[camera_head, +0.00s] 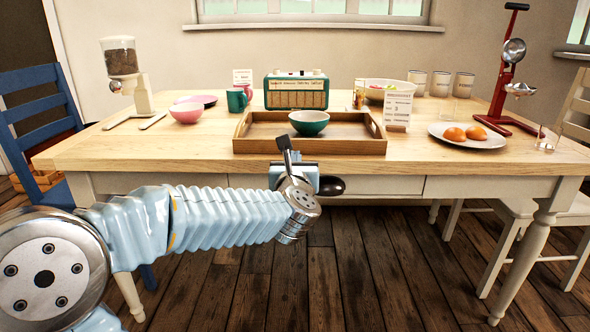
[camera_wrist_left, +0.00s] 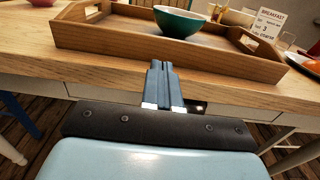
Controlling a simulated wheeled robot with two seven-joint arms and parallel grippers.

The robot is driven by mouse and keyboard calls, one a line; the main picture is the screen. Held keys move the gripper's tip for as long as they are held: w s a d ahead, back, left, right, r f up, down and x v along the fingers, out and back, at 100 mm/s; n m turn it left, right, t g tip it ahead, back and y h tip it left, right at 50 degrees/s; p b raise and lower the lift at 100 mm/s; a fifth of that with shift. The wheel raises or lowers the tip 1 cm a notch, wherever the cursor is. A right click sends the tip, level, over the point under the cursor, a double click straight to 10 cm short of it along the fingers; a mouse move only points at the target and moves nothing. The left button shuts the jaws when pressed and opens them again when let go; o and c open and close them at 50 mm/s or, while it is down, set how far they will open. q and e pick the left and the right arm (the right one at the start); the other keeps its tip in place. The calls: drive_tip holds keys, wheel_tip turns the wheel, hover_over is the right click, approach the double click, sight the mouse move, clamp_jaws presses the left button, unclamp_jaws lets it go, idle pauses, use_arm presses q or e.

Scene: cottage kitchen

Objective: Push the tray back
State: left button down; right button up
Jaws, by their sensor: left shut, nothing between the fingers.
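The wooden tray (camera_head: 360,146) lies on the table with its front wall close to the table's front edge. A green bowl (camera_head: 309,123) stands upright in the tray. In the left wrist view the tray (camera_wrist_left: 110,37) and the bowl (camera_wrist_left: 180,21) show just beyond my fingers. My left gripper (camera_head: 285,143) is shut and empty, in front of the tray's front wall near its middle. In the left wrist view its fingertips (camera_wrist_left: 158,65) point at the front wall; I cannot tell if they touch it. My right gripper is not in view.
Behind the tray stands a green radio (camera_head: 297,92). A menu card (camera_head: 397,110) stands by the tray's right end, near a plate (camera_head: 440,130) with orange food. Several canisters stand behind.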

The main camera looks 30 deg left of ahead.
sight(295, 147)
use_arm(q)
drive_tip(key=shift+x, duration=2.25)
drive_tip(key=shift+w, duration=0.1)
drive_tip(key=b+x, duration=0.1)
drive_tip(key=x, duration=0.2)
drive_tip(key=shift+w+a+f, duration=0.15)
drive_tip(key=shift+w, duration=0.05)
drive_tip(key=shift+w+a, duration=0.1)
drive_tip(key=shift+w, duration=0.05)
